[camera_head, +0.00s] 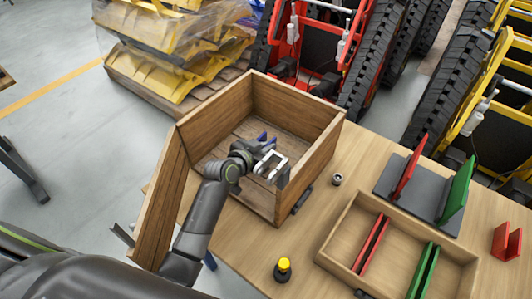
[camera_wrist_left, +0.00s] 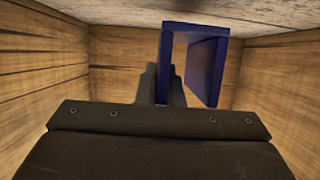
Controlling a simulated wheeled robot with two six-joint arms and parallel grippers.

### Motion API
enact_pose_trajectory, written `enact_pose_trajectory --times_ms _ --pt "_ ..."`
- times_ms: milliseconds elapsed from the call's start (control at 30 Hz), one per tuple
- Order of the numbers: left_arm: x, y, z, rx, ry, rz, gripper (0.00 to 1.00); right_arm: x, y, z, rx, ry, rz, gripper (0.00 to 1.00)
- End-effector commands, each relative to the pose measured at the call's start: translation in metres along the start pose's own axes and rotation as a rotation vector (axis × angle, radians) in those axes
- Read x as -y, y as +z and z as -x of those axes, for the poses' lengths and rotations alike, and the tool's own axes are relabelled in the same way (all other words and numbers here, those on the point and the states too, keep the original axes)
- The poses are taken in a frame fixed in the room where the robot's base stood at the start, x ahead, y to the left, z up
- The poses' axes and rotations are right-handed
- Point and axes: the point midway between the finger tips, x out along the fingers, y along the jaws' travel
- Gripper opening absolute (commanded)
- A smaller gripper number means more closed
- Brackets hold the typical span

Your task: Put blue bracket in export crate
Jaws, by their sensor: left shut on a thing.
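I cannot tell whether the bracket touches the crate floor. My right gripper is out of view.
On the right, a divided wooden tray (camera_head: 325,252) and a grey slotted block (camera_head: 412,185) hold red and green brackets. Another red bracket (camera_head: 507,242) lies at the right. A yellow-topped button (camera_head: 284,268) and a small metal part (camera_head: 337,179) stand near the crate.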

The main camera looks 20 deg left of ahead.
Motion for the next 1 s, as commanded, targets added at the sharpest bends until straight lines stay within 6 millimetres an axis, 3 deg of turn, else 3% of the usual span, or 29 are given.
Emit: enact_pose_trajectory --times_ms 167,567,600,733,1000 --pt "0.0 0.021 -0.009 0.001 0.0 0.001 0.0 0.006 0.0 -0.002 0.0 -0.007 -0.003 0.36" --pt "0.0 0.026 -0.011 -0.002 0.0 0.0 0.0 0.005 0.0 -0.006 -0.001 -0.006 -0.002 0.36" --pt "0.0 0.026 -0.011 0.001 0.0 0.001 0.1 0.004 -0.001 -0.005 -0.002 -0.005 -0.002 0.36" --pt "0.0 0.026 -0.011 0.001 0.001 0.001 0.27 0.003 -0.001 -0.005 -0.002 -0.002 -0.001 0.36" --pt "0.0 0.025 -0.01 0.001 0.0 0.0 0.29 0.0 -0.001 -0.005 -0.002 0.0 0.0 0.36"
